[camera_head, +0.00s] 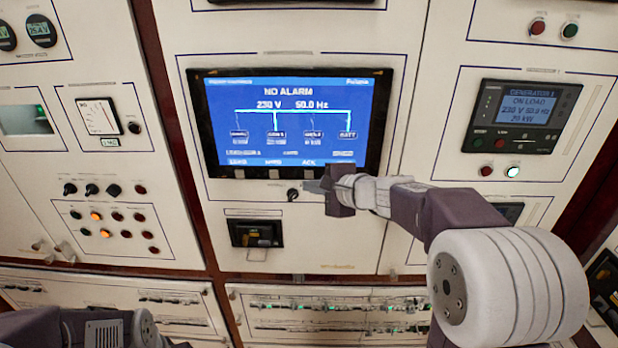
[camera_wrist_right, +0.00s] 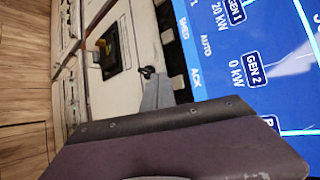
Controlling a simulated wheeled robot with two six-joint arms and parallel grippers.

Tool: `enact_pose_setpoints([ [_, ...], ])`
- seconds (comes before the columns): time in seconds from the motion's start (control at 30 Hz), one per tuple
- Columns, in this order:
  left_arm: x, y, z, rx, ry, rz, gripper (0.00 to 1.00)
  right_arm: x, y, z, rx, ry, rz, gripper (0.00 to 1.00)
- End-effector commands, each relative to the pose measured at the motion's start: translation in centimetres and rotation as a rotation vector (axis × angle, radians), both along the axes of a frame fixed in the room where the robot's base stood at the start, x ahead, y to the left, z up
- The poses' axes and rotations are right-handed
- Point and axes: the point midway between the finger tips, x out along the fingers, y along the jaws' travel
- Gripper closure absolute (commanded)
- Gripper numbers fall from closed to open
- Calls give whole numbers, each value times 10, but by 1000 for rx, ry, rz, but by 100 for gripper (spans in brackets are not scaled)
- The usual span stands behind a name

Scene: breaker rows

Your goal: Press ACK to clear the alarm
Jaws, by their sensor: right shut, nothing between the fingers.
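The power management screen (camera_head: 290,115) is lit blue and reads "NO ALARM", 230 V and 50.0 Hz. The ACK label (camera_head: 308,162) is on its bottom line, and also shows sideways in the right wrist view (camera_wrist_right: 195,77). Pale buttons line the bezel below the screen; the one under ACK is hard to make out. My right gripper (camera_head: 312,186) is shut and empty, its tips just below the bezel under ACK. In the wrist view its grey tip (camera_wrist_right: 158,94) is beside the bezel edge; I cannot tell whether it touches. My left gripper is out of view.
A black knob (camera_head: 292,194) sits just left of my right fingertips. Below it is a dark recessed unit (camera_head: 256,233). A generator display (camera_head: 522,112) reading "ON LOAD" is to the right. Breaker rows (camera_head: 330,305) run along the bottom.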

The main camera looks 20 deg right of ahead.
Motion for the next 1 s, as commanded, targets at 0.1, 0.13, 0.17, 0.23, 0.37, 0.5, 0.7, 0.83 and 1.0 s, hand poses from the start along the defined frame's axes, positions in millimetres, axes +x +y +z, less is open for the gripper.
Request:
enact_pose_setpoints([
  [0.1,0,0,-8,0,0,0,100,-12,4,-3,-2,-1,1,100],
  [0.13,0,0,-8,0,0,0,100,-15,4,-2,-2,-2,1,100],
  [0.17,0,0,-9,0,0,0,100,-18,5,-2,-1,-2,1,100],
  [0.23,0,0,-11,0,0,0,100,-24,7,-1,-1,-2,1,100],
  [0.37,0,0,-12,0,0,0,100,-33,9,-1,-2,0,1,100],
  [0.5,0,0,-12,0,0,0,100,-35,10,-1,-1,1,1,100],
  [0.7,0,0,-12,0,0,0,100,-34,10,-1,-1,1,1,100],
  [0.83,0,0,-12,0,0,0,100,-34,10,-1,-1,1,1,100],
  [1.0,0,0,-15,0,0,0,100,-34,12,-3,-1,0,5,100],
])
